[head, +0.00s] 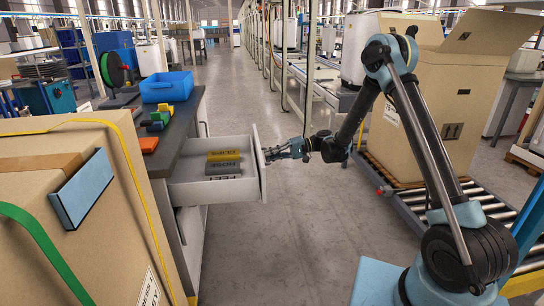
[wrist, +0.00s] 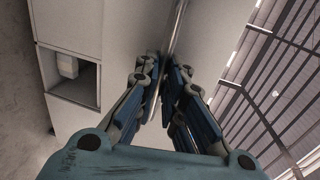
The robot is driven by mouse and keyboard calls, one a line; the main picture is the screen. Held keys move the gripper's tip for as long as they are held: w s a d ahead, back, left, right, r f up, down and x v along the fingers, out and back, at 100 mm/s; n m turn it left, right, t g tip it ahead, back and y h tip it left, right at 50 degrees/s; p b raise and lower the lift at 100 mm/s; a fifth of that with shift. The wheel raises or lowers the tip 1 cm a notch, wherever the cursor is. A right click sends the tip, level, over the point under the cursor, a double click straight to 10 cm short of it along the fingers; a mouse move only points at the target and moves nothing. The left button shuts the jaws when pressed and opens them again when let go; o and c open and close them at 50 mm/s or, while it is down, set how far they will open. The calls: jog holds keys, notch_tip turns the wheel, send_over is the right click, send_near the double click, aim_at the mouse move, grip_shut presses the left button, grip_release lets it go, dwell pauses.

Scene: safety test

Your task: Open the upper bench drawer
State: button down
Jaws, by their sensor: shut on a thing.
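The upper bench drawer (head: 214,191) stands pulled out from the dark-topped bench (head: 187,118). A yellow block (head: 223,155) and a grey block (head: 222,168) with lettering lie inside it. My gripper (head: 270,154) is at the outer side of the drawer front. In the wrist view, my gripper (wrist: 165,85) is shut on the drawer's metal bar handle (wrist: 179,28), with blue-padded fingers on both sides of it. The pale drawer front (wrist: 214,35) lies behind the bar. The fingers hide part of the handle.
A large cardboard box (head: 95,215) stands at the near left, close to the drawer. A blue bin (head: 167,87) and small coloured pieces sit on the bench top. A roller conveyor (head: 480,205) bearing a tall carton (head: 425,135) is at right. The grey floor (head: 300,225) between is clear.

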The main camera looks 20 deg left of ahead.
jog(key=shift+s+d+f, duration=0.1)
jog(key=shift+s, duration=0.1)
jog(key=c, duration=1.7)
grip_release()
jog(key=shift+w, duration=0.1)
jog(key=v, duration=1.2)
jog(key=shift+f, duration=0.1)
